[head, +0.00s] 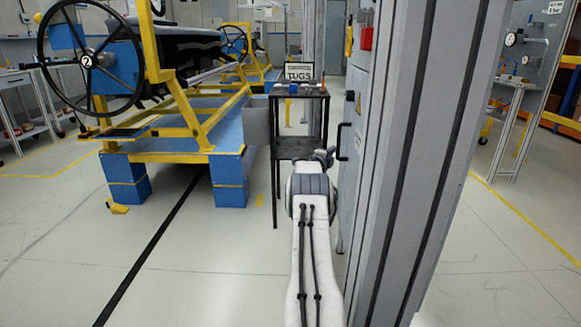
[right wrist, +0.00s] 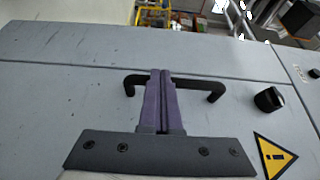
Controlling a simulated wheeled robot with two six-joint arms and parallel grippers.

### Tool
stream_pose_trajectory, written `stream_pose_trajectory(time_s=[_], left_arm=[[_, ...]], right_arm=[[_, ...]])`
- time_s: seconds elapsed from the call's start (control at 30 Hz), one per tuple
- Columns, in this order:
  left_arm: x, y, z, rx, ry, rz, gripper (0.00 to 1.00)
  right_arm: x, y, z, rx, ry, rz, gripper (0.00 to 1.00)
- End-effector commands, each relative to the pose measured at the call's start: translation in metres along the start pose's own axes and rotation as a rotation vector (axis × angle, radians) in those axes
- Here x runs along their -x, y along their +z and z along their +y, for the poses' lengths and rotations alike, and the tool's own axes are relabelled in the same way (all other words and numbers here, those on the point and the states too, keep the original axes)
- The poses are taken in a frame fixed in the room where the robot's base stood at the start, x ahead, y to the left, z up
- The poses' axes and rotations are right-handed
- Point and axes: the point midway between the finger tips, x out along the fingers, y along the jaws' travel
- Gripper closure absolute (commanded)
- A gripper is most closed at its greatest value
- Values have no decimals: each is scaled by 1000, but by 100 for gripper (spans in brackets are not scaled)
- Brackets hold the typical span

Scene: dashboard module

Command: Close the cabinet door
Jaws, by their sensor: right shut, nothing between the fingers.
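The grey cabinet (head: 351,108) stands right of centre in the head view, seen nearly edge-on and partly hidden by a tall grey post. Its black bar handle (head: 342,142) sits on the door face and also shows in the right wrist view (right wrist: 205,82). The grey door surface (right wrist: 70,75) fills most of the right wrist view; I cannot tell how far the door stands open. My right gripper (head: 328,155) is beside the handle. Its purple fingers (right wrist: 160,75) are shut and empty, overlapping the middle of the handle; contact is unclear. My left gripper is out of view.
A black knob (right wrist: 269,99) and a yellow warning sign (right wrist: 274,156) are on the cabinet. The grey post (head: 430,150) stands close on the right. A dark tool cart (head: 299,120) and a blue-yellow rig (head: 175,135) stand left. The floor at front left is clear.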

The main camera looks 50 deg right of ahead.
Motion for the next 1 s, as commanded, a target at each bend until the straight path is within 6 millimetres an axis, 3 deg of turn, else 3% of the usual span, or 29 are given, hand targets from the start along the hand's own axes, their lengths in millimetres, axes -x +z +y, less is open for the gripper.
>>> stream_pose_trajectory(time_s=[0.03,0.6,1.0], left_arm=[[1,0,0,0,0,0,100],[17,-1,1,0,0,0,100],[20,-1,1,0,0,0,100]], right_arm=[[2,-8,0,-3,1,15,100],[83,3,-1,2,2,-7,100],[99,3,0,1,1,-8,100]])
